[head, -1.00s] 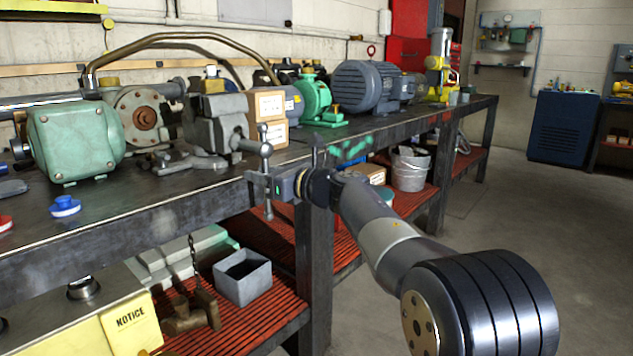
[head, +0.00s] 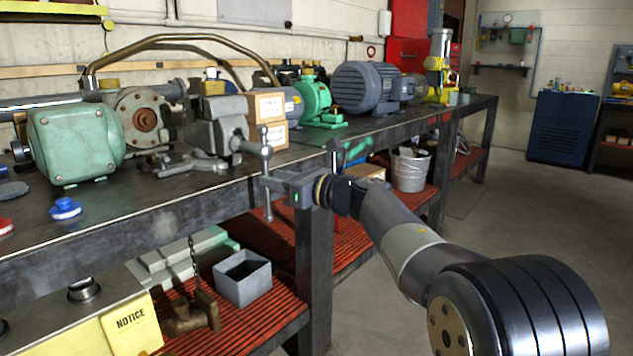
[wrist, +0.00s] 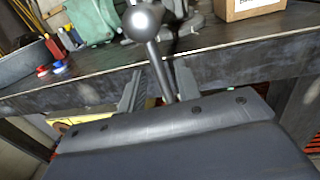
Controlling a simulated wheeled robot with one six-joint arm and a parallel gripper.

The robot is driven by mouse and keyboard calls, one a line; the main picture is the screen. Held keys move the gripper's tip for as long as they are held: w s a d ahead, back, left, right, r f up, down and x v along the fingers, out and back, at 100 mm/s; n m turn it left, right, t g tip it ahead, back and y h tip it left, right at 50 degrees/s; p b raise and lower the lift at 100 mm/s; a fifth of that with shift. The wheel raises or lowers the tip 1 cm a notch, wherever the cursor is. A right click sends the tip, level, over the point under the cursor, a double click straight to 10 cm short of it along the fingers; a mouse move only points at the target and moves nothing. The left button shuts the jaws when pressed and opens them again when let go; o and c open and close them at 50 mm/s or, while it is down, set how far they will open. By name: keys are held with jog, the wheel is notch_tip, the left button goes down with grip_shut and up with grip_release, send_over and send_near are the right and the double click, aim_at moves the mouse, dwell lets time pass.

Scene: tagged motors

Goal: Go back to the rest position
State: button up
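My gripper (head: 272,184) is in front of the workbench (head: 185,205), level with its front edge. In the wrist view its two fingers (wrist: 157,88) stand apart with nothing clasped between them. The grey bench vise (head: 218,130) stands on the bench edge; its upright handle bar (head: 265,150) is right by my fingertips. In the wrist view the handle's ball end (wrist: 142,22) is close to the camera and its rod passes across the gap between the fingers. I cannot tell whether the rod touches them.
A green motor (head: 75,143), a blue-grey motor (head: 366,88) and a green pump (head: 315,98) stand on the bench. Cardboard boxes (head: 268,115) sit behind the vise. A grey bin (head: 241,277) and a bucket (head: 411,168) are on the red lower shelf. The floor (head: 540,215) on the right is open.

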jog(key=v, duration=0.6)
jog(key=x, duration=1)
jog(key=shift+a+b, duration=0.2)
jog(key=shift+b, duration=0.15)
jog(key=shift+s+a+m, duration=0.15)
jog(key=shift+m, duration=0.4)
jog(key=shift+s+a+m, duration=0.15)
jog(key=shift+a+m, duration=0.05)
jog(key=shift+m, duration=0.35)
